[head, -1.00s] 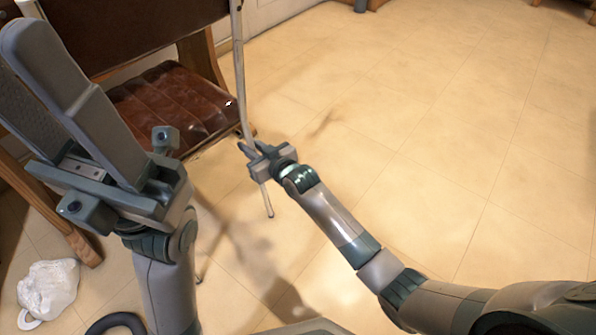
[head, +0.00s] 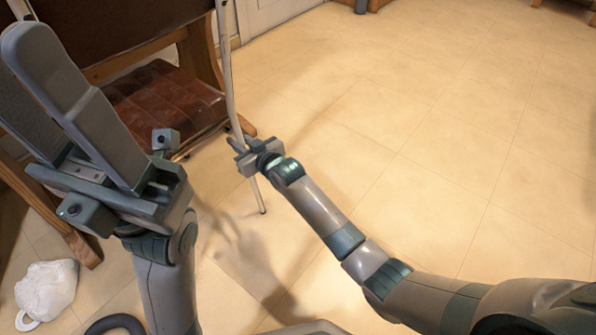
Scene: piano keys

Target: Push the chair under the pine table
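The chair has a worn dark red-brown leather seat (head: 165,100) and a wooden frame (head: 203,55), in the upper left of the head view. A dark panel with a wooden lower edge (head: 125,30) rises above the seat, seemingly its backrest. I cannot clearly identify the pine table. My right gripper (head: 243,152) is right of the seat and seems shut on a thin whitish pole (head: 228,80), which slants down near the floor. My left gripper (head: 65,95) points up close to the camera and hides the chair's left part.
A slanting wooden piece (head: 65,225) stands at the left, partly hidden. A white plastic bag (head: 48,288) lies on the floor at lower left, near a dark ring-shaped object (head: 115,323). The tiled floor (head: 440,120) to the right is clear.

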